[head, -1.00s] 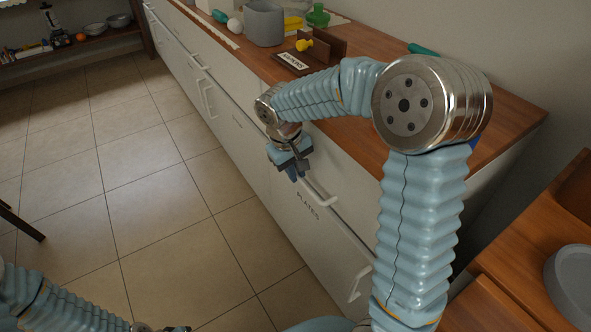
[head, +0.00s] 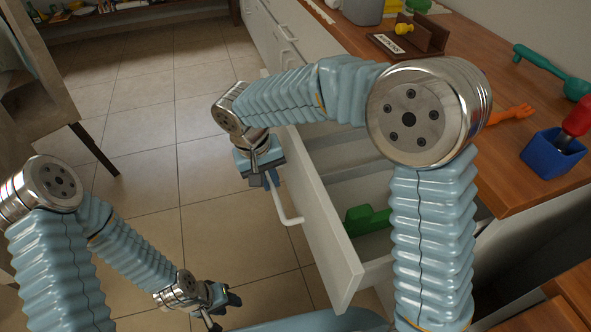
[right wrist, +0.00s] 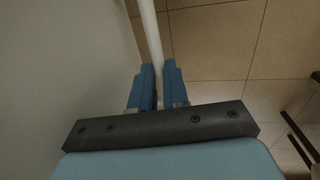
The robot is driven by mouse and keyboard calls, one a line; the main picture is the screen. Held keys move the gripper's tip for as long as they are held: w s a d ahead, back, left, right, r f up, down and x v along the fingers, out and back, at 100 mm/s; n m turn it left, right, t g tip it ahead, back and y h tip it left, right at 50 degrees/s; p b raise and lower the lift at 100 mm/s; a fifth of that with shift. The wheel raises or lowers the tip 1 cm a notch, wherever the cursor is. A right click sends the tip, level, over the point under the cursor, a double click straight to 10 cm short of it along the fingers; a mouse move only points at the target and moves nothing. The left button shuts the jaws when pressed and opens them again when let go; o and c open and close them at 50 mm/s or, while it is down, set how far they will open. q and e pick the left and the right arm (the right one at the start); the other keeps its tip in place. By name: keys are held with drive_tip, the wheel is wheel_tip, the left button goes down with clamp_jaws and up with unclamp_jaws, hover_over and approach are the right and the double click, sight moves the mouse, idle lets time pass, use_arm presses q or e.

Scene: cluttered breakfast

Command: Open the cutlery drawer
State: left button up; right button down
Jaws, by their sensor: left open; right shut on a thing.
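A white drawer (head: 322,222) stands pulled out from the counter in the head view, its inside partly showing. A green object (head: 366,219) lies in it. My right gripper (head: 266,181) is shut on the drawer's white bar handle (head: 287,209) at the far end of the bar. In the right wrist view the handle (right wrist: 150,35) runs between the blue fingers of my right gripper (right wrist: 158,82). My left gripper (head: 222,305) is open and empty, low over the floor, away from the drawer. No drawer label is readable now; my right arm hides part of the drawer.
The wooden countertop (head: 478,75) holds a grey container (head: 362,10), a sign holder (head: 408,42), a green utensil (head: 553,66), an orange utensil (head: 512,114) and a blue box (head: 551,153). A chair (head: 30,90) stands at the left. The tiled floor before the drawer is open.

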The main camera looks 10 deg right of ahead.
drive_tip(key=a, duration=0.4)
drive_tip(key=shift+s+a, duration=0.2)
drive_tip(key=shift+a, duration=0.2)
drive_tip(key=c, duration=1.1)
unclamp_jaws()
drive_tip(key=shift+r, duration=0.1)
drive_tip(key=a+r, duration=0.1)
drive_tip(key=r, duration=0.8)
drive_tip(key=a+r+p, duration=0.1)
drive_tip(key=r, duration=0.3)
drive_tip(key=shift+a+r, duration=0.2)
drive_tip(key=shift+a, duration=0.15)
drive_tip(key=shift+s, duration=0.1)
